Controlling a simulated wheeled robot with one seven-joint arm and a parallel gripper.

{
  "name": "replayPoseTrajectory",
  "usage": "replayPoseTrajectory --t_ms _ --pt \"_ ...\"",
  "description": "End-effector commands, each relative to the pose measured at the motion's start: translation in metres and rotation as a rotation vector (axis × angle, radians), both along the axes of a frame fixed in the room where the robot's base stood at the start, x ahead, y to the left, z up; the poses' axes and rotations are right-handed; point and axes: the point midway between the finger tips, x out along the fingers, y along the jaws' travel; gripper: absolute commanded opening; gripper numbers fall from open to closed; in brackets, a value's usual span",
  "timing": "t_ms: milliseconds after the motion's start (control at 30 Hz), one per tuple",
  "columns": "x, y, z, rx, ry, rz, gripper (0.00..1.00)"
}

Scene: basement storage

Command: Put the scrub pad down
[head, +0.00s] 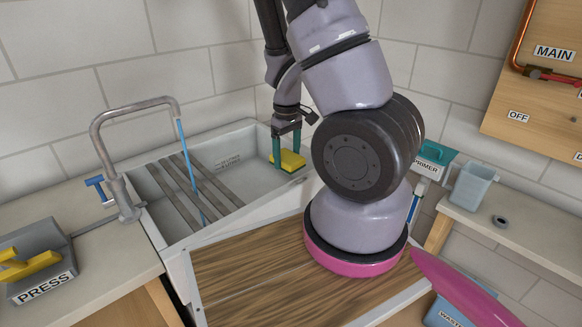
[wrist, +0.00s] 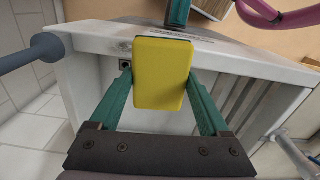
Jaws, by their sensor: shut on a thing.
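My gripper (head: 287,157) has green fingers and is shut on the scrub pad (head: 292,161), a yellow block with a dark green layer along one side. In the head view they are at the right end of the grey sink (head: 232,153). The pad seems to be held up, but I cannot tell its height above the sink. In the wrist view the pad's yellow face (wrist: 161,75) fills the space between the fingers, and the sink's pale wall shows behind it.
Grey slats (head: 197,185) cross the sink's left part. Blue water runs from the tap (head: 118,150). A wooden board (head: 260,265) lies in front. A PRESS box (head: 38,262) stands left; a grey cup (head: 472,187) and a green-topped PRIMER container (head: 433,158) stand right.

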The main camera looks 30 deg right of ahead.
Motion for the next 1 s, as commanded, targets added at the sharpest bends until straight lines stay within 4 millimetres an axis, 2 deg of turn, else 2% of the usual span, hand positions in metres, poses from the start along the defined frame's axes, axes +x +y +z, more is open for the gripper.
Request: replayPoseTrajectory --t_ms 267,367,600,700,833,1000 --pt "0.005 0.001 -0.001 0.0 0.0 -0.01 0.0" --pt "0.026 0.002 -0.003 0.001 -0.002 -0.057 0.0" --pt "0.109 0.02 -0.007 0.002 -0.003 -0.236 0.0" --pt "0.132 0.028 -0.006 0.001 -0.003 -0.286 0.0" --pt "0.147 0.035 -0.005 -0.001 -0.001 -0.321 0.0" --pt "0.149 0.036 -0.004 0.0 0.0 -0.33 0.0"
